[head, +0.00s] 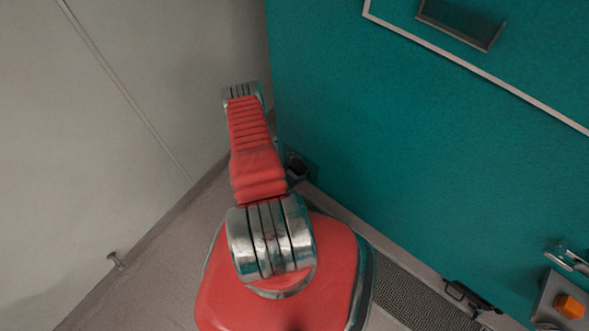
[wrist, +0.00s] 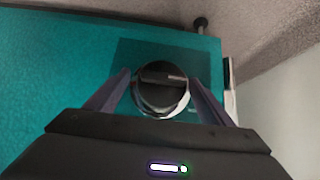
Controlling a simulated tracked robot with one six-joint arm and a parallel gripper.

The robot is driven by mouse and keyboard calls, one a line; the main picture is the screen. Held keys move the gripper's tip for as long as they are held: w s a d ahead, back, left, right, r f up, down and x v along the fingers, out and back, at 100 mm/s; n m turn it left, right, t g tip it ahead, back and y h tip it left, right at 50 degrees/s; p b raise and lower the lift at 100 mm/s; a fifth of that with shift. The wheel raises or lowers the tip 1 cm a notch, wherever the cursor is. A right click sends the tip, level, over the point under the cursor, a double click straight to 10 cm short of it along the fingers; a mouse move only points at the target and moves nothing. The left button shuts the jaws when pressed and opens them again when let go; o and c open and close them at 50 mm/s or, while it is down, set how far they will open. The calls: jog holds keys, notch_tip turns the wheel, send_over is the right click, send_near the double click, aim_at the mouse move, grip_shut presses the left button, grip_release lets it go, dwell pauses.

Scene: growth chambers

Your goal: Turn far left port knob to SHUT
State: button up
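The port knob (wrist: 161,90) shows in the wrist view as a round dark disc with a shiny metal rim, on a darker square of the teal panel. A light mark lies on its face, toward the right; I cannot read any SHUT label. My gripper (wrist: 160,92) has one finger on each side of the knob, spread apart. The fingertips are close to its rim; I cannot tell whether they touch it. In the head view my red arm reaches toward the corner by the teal chamber, and the gripper and knob are hidden there.
The teal chamber wall (head: 400,130) fills the right of the head view, with a recessed handle (head: 460,24) high up. An orange button (head: 570,306) and a dark latch (head: 470,297) are low right.

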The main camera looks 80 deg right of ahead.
jog(key=shift+w+a+r, duration=0.25)
jog(key=shift+r, duration=0.1)
jog(key=v, duration=1.2)
jog(key=shift+a+r, duration=0.25)
jog(key=shift+a, duration=0.05)
